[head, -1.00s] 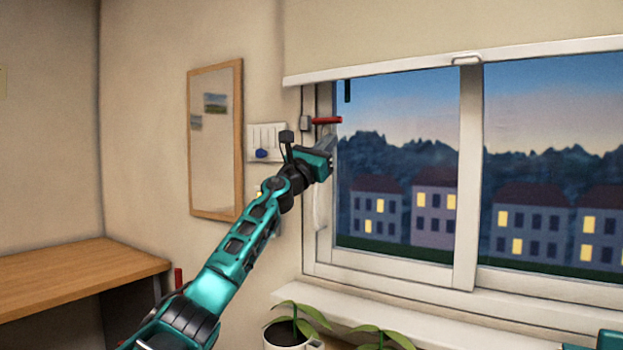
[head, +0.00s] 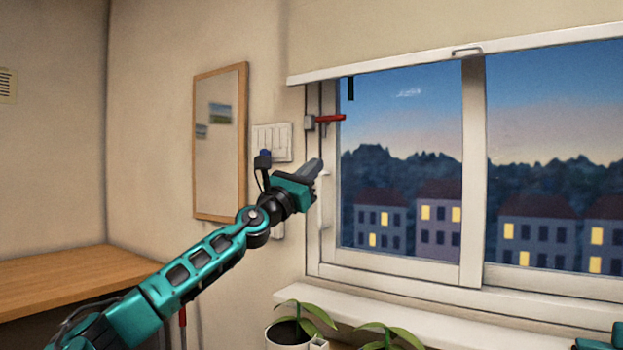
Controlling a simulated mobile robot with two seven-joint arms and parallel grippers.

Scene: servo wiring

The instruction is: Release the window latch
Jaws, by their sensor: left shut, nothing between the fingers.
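The window latch has a red handle (head: 330,118) that points sideways to the right from a small grey block (head: 309,122) on the left side of the window frame. My left gripper (head: 314,168) is shut and empty. It appears below the red handle, in front of the left edge of the window (head: 400,180), with a visible gap between it and the handle. A pale upright grip (head: 324,202) on the frame shows just below my gripper, partly hidden by it. My right gripper is not in view; only a teal bit of my own body shows at the lower right corner.
A white switch panel (head: 272,142) and a wood-framed mirror (head: 220,140) are on the wall left of the window. A blind (head: 400,62) hangs above. Potted plants (head: 288,332) stand by the sill (head: 420,322). A wooden desk (head: 75,276) is at left.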

